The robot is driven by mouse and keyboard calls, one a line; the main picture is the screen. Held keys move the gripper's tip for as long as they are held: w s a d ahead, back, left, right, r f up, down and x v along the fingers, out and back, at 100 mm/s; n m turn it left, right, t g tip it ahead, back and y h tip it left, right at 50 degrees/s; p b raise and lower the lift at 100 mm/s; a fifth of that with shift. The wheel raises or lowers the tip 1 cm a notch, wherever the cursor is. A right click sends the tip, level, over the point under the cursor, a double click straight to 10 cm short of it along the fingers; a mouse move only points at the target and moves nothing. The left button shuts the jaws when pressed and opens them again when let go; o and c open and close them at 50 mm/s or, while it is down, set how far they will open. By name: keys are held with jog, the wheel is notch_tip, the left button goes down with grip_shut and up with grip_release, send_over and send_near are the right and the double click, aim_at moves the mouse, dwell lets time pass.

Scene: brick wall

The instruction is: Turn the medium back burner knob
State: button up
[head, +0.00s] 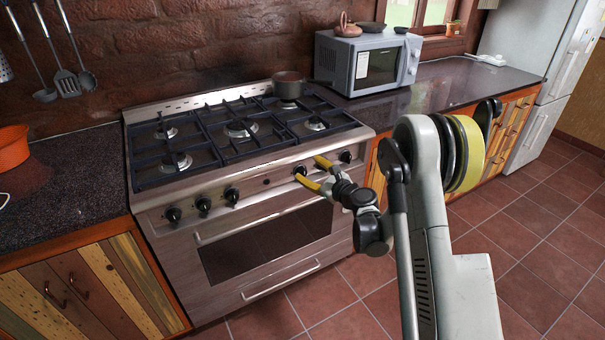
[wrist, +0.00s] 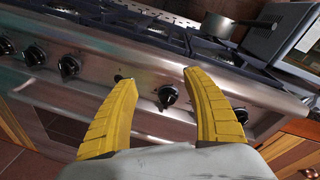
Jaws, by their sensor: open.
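The silver stove (head: 240,215) has a row of black knobs along its front panel. My gripper (head: 315,172) is open in front of the right part of this panel, its yellow fingers pointing at it. In the wrist view, one black knob (wrist: 167,96) shows between the two fingers of my gripper (wrist: 160,78), nearer the right finger; in the head view this knob (head: 300,171) is partly beside the fingers. I cannot tell whether a finger touches it. Another knob (head: 345,156) sits to its right. No markings are readable to tell which burner each knob serves.
Three more knobs (head: 203,204) line the left of the panel. The oven handle (head: 262,212) runs below the knobs. A pot (head: 289,86) stands on the back right of the stovetop, beside a microwave (head: 368,65). The tiled floor (head: 540,225) is clear at right.

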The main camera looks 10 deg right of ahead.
aim_at(305, 174)
jog(key=d+f+m+t, duration=0.2)
jog(key=d+f+m, duration=0.3)
jog(key=f, duration=0.5)
jog(key=shift+m+h, duration=0.4)
jog(key=shift+m, duration=0.3)
jog(key=b+x, duration=0.1)
jog(key=x, duration=0.2)
jog(key=b+x, duration=0.1)
jog(key=x, duration=0.3)
jog(key=a+b+x, duration=0.1)
jog(key=x, duration=0.2)
jog(key=shift+a+r, duration=0.15)
jog(key=shift+w+a+r+b, duration=0.1)
jog(key=shift+w+a+b, duration=0.1)
jog(key=shift+w+b, duration=0.3)
jog(key=c, duration=1.2)
